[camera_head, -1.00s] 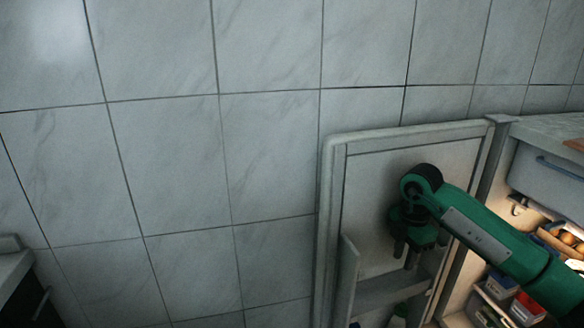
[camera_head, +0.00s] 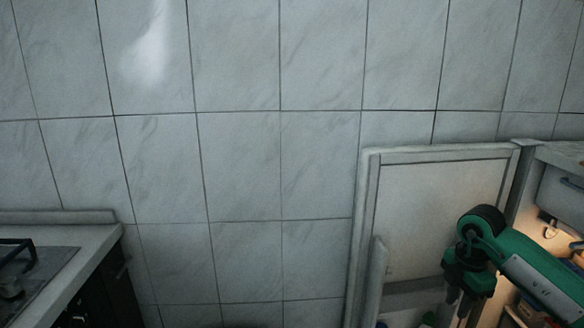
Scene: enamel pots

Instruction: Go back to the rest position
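My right gripper (camera_head: 462,302) is at the lower right, on the green arm that comes in from the right edge. It points down in front of the open fridge door (camera_head: 440,205). Its two dark fingers look apart, with nothing visible between them. My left gripper is out of view.
The lit fridge interior (camera_head: 550,240) shows at the right edge, partly behind my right arm. A counter (camera_head: 90,245) with a stove (camera_head: 35,275) stands at the lower left. A tiled wall (camera_head: 240,160) fills the back. The space between counter and fridge door looks clear.

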